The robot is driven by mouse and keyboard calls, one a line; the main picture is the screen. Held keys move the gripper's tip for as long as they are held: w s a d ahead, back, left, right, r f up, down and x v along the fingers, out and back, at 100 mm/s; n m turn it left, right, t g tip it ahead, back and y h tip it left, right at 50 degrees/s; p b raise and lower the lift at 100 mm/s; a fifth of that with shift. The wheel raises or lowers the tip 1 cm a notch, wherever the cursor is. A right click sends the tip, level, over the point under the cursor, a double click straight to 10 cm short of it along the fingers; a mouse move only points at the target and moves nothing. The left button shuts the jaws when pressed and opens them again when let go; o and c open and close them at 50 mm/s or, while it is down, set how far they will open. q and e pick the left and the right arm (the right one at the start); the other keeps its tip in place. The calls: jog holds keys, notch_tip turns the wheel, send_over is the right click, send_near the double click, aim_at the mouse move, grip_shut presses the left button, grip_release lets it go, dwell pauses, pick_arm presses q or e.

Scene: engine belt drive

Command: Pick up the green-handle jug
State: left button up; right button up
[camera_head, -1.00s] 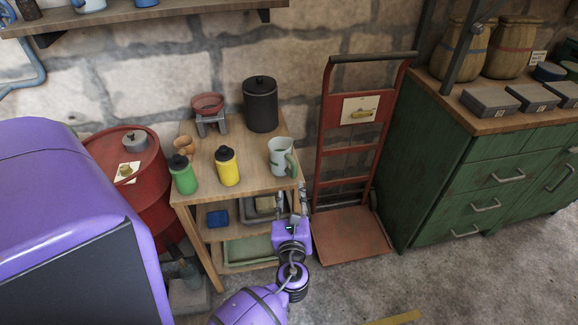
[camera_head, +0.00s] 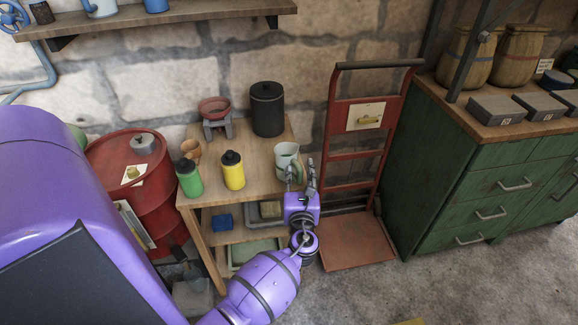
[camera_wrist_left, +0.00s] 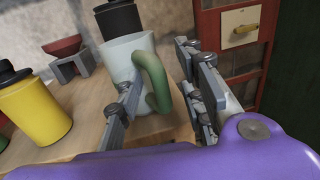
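The green-handle jug (camera_head: 285,154) stands upright near the right edge of the small wooden table. It is pale, and its green handle (camera_wrist_left: 155,82) faces my left gripper in the left wrist view. My left gripper (camera_head: 302,172) is at the jug's handle side and hides most of the handle in the head view. In the left wrist view the left gripper (camera_wrist_left: 160,75) has its fingers apart, with the handle showing between them. I cannot tell whether a finger touches the jug. My right gripper is not in view.
A red hand truck (camera_head: 358,155) stands close on the right.

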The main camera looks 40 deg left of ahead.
pick_arm(q)
grip_shut()
